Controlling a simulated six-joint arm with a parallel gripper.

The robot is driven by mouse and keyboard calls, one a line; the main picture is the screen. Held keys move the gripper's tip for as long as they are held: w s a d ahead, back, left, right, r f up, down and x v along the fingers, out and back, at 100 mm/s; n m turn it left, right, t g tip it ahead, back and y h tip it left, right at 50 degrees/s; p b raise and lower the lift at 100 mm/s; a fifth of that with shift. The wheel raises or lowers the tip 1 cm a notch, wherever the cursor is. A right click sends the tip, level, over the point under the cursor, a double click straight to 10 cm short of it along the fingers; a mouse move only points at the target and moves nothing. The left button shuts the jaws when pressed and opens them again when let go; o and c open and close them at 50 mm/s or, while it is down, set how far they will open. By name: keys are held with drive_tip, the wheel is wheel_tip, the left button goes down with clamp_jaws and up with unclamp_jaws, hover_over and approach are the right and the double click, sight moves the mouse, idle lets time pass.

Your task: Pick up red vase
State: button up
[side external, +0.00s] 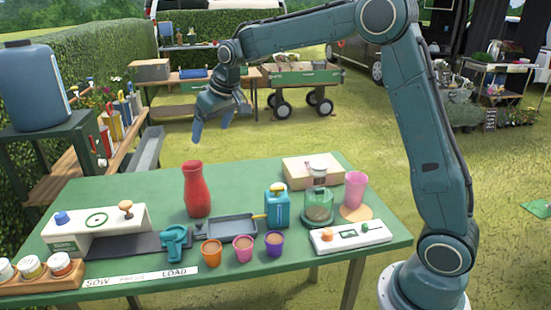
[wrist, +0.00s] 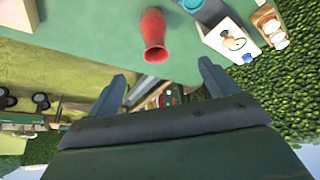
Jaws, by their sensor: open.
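The red vase (side external: 196,190) stands upright on the green table (side external: 130,195), left of the middle and towards its back edge. My gripper (side external: 212,132) is open and empty. It hangs in the air above and behind the vase, fingers pointing down, and does not touch it. In the wrist view the vase (wrist: 154,36) shows at the top, ahead of and between my two fingers (wrist: 162,85), with clear space between it and the fingertips.
A grey tray (side external: 232,229) and a blue can (side external: 277,207) stand right of the vase. Orange (side external: 211,252), pink (side external: 243,248) and purple (side external: 274,243) cups line the front. A white box (side external: 70,235) with knobs is at left.

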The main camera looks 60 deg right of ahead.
approach(194, 165)
drive_tip(key=s+a+r, duration=0.1)
drive_tip(key=s+a, duration=0.2)
drive_tip(key=shift+w+d+r, duration=0.1)
drive_tip(key=shift+w+d, duration=0.1)
drive_tip(key=shift+d, duration=0.05)
drive_tip(key=shift+x, duration=4.25)
drive_tip(key=shift+x, duration=2.6)
drive_tip(key=shift+d, duration=0.1)
drive_tip(key=shift+r, duration=0.1)
drive_tip(key=c, duration=1.7)
